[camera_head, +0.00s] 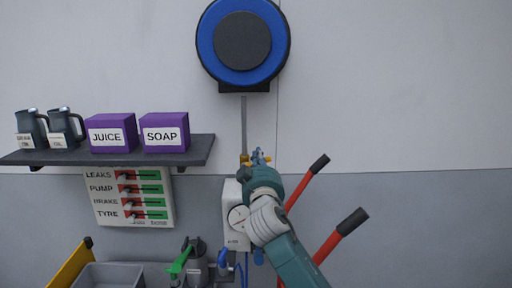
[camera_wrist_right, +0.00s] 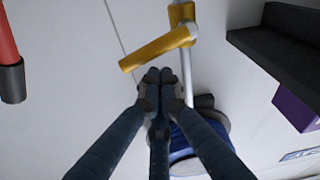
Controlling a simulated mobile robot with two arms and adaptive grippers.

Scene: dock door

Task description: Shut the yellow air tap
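The yellow air tap (camera_head: 244,159) sits on the thin vertical pipe below the blue reel, partly hidden by my right gripper (camera_head: 259,157). In the right wrist view the tap's yellow lever (camera_wrist_right: 155,50) lies crosswise to the pipe, at a slant. The fingers of my right gripper (camera_wrist_right: 157,76) are drawn together with nothing between them. Their tips are very close to the lever; I cannot tell whether they touch it. My left gripper is not in view.
A blue reel (camera_head: 243,40) hangs above the pipe. A white gauge box (camera_head: 232,222) is below the tap. Red bars with black grips (camera_head: 309,182) stand to the right. A dark shelf (camera_head: 190,152) with purple boxes is at left, above a grey bin (camera_head: 110,275).

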